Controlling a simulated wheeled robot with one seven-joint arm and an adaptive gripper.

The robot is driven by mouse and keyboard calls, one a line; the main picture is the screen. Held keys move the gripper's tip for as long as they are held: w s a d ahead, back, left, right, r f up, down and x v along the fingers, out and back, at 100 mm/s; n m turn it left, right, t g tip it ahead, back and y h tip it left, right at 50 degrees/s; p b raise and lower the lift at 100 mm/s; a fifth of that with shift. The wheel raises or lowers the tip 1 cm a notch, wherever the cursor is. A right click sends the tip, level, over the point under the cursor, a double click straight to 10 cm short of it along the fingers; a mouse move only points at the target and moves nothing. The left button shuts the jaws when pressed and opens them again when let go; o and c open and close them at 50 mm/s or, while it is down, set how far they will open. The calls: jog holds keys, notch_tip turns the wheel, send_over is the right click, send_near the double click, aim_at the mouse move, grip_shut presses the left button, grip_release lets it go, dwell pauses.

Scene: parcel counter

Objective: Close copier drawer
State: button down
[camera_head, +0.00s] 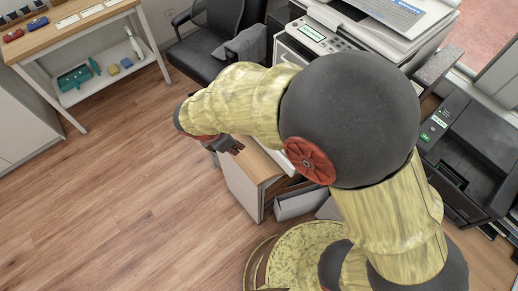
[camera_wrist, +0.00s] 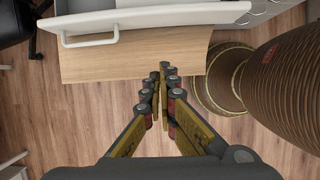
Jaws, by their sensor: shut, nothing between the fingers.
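The copier (camera_head: 300,62) stands at the top of the head view, partly hidden behind my arm. In the wrist view, a white drawer front (camera_wrist: 190,14) with a pale loop handle (camera_wrist: 88,41) runs along the top, above a wood-topped surface (camera_wrist: 125,62). How far the drawer stands out cannot be told. In the head view my arm hides most of the drawer. My gripper (camera_wrist: 162,72) is shut and empty, its tips over the lower edge of the wood top, apart from the drawer front. It also shows in the head view (camera_head: 232,146), left of the wood top.
A dark office chair (camera_head: 210,50) stands left of the copier. A wooden table (camera_head: 65,28) with a lower shelf is at top left. A black printer (camera_head: 465,155) stands at right. The wood floor (camera_head: 110,200) at left is clear.

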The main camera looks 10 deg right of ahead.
jog(key=b+x, duration=0.4)
jog(key=x, duration=0.6)
jog(key=shift+d, duration=0.1)
jog(key=w+d, duration=0.1)
jog(key=d+b, duration=0.1)
jog(key=shift+w+d, duration=0.3)
jog(key=shift+w, duration=0.1)
jog(key=shift+w+d, duration=0.25)
jog(key=shift+d, duration=0.1)
jog(key=shift+w+d+r, duration=0.1)
jog(key=shift+w+d, duration=0.05)
jog(key=shift+d, duration=0.1)
jog(key=w+d+p, duration=0.2)
jog(key=w+d, duration=0.1)
jog(key=d, duration=0.2)
jog(key=w+d+p, duration=0.3)
jog(key=w+d, duration=0.1)
jog(key=d, duration=0.2)
jog(key=w+d+p, duration=0.3)
jog(key=w+d, duration=0.1)
jog(key=d, duration=0.2)
jog(key=shift+w, duration=0.2)
jog(key=shift+a, duration=0.1)
